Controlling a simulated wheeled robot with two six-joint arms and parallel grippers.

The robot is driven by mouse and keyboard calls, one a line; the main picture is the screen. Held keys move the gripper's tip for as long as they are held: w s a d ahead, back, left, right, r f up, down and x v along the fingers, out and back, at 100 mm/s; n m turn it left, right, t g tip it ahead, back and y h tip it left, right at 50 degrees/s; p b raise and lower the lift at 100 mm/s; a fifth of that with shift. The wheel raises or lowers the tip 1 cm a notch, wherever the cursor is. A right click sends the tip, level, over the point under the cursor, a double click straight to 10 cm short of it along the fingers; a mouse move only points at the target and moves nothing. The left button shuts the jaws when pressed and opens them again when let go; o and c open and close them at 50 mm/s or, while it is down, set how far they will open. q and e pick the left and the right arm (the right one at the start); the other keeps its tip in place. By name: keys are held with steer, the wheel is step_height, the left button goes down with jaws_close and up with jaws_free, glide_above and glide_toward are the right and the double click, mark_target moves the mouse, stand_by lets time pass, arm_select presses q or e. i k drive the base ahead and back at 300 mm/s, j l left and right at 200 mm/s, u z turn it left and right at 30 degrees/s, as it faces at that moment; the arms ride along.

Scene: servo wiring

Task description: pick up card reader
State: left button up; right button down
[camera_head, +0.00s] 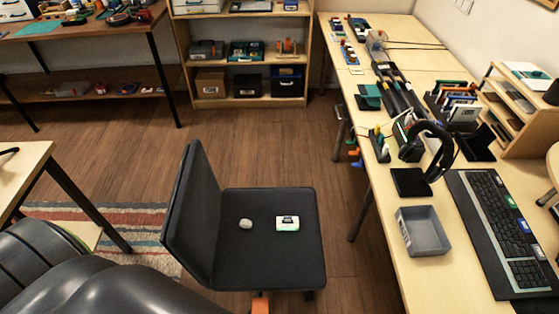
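A small white and green device (287,223) with a dark patch on top lies flat on the black chair's seat (270,262). It may be the card reader, but it is too small to be sure. A small pale grey rounded object (245,224) lies to its left on the same seat, apart from it. Neither of my grippers shows in the head view. Only dark grey parts of my own body show at the lower left.
The chair's backrest (190,215) rises left of the seat. A long desk (385,215) at the right holds a grey tray (423,231), a keyboard (500,225) and headphones (435,150). A shelf (240,105) stands at the back. Wooden floor (130,165) is open between them.

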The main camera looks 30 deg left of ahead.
mark_target(281, 226)
steer(key=u, duration=0.7)
steer(key=k+j+z, duration=0.1)
steer(key=z, duration=0.35)
steer(key=k+z, duration=0.15)
steer(key=z, duration=0.3)
steer(key=k+j+z, duration=0.1)
steer(key=z, duration=0.4)
